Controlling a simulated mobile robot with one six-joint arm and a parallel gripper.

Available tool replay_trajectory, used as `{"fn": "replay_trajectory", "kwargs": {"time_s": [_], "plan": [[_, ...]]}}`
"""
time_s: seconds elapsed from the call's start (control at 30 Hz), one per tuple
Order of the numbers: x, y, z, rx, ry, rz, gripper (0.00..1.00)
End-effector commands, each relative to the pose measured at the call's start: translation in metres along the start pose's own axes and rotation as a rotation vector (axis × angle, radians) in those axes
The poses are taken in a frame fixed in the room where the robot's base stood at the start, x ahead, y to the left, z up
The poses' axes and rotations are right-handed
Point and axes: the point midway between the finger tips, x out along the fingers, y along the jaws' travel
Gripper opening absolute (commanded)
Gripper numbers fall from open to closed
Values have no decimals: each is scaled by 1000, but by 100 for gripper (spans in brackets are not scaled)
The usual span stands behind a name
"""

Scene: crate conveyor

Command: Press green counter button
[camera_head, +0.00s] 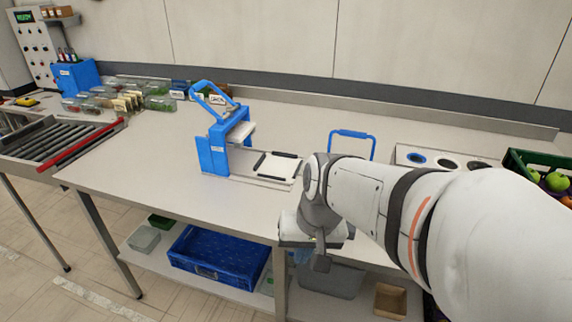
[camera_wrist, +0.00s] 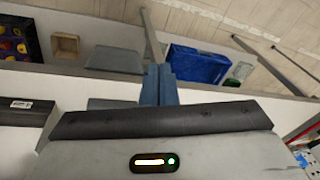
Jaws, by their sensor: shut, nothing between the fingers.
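No green counter button can be told for sure in either view. A pale control panel (camera_head: 33,48) stands at the far left of the head view, with a small green-lit display (camera_head: 25,16) and several small dark knobs or buttons, too small to tell apart. My gripper (camera_wrist: 159,70) shows in the wrist view as two blue-grey fingers pressed together, shut and empty. It is by the front edge of the counter, far to the right of the panel. In the head view my wrist mostly hides the fingers.
A blue press-like device (camera_head: 214,150) stands mid-counter, with a white board (camera_head: 276,166) beside it. A roller conveyor (camera_head: 50,145) with a red rail is at left. A blue crate (camera_head: 215,257) sits on the lower shelf. The counter's left front is clear.

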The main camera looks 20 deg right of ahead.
Motion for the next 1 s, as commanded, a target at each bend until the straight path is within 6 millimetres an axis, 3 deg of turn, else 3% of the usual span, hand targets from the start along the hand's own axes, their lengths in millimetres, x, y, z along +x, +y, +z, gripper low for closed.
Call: {"fn": "replay_trajectory", "kwargs": {"time_s": [0.13,0.23,0.4,0.5,0.7,1.0], "plan": [[-12,5,-52,416,-59,-172,0],[-15,20,-93,716,-77,-302,0],[-17,64,-154,1141,-72,-491,0],[-17,88,-176,1307,-60,-569,0],[-16,111,-193,1441,-47,-636,0],[-15,111,-193,1443,-46,-637,0]]}}
